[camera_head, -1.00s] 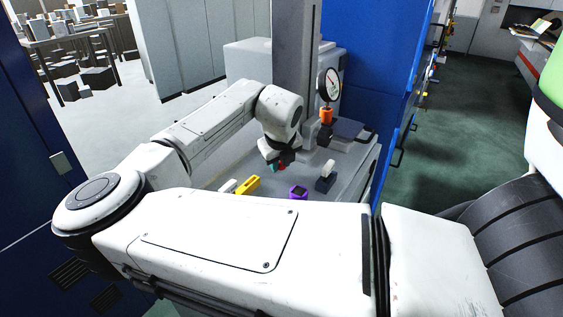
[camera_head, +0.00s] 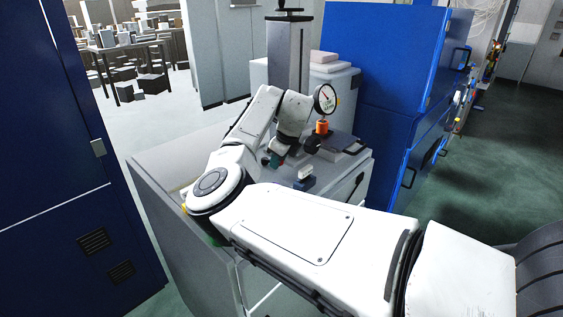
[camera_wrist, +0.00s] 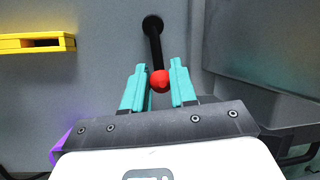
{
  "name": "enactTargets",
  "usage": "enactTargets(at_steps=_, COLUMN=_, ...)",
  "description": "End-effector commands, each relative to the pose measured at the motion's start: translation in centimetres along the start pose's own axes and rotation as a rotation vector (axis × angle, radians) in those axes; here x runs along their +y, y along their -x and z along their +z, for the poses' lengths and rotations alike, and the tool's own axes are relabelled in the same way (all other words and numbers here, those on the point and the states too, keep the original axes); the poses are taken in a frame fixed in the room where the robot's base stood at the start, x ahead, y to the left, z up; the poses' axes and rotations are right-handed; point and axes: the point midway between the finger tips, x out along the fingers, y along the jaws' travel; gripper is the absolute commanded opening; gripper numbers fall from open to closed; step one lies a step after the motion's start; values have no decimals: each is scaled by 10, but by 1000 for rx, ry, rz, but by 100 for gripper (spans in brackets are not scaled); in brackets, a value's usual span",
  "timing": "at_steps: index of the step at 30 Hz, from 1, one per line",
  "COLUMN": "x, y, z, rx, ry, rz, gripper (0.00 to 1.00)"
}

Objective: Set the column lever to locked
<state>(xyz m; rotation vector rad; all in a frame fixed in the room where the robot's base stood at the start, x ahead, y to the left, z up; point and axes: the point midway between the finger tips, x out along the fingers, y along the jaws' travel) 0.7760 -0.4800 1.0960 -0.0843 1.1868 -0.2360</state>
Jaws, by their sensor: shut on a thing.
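The column lever (camera_wrist: 155,50) shows in the wrist view as a black rod with a red ball knob (camera_wrist: 159,82). It runs from a round black mount on a grey surface down to the knob. My gripper (camera_wrist: 159,68) has teal fingers shut on the red knob, one on each side. In the head view my gripper (camera_head: 275,160) is low by the foot of the grey column (camera_head: 289,60); the lever is hidden there by my arm. I see no marking that tells which lever position is locked.
A small dark block with a white top (camera_head: 305,175) sits nearby on the bench. A yellow piece (camera_wrist: 35,43) lies left in the wrist view. A blue cabinet (camera_head: 385,60) stands at right.

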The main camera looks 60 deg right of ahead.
Motion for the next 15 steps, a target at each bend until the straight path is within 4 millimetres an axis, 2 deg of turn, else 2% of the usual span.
enactTargets(at_steps=15, x=-6, y=-1, z=3, rx=-28, ry=117, rz=46, gripper=0)
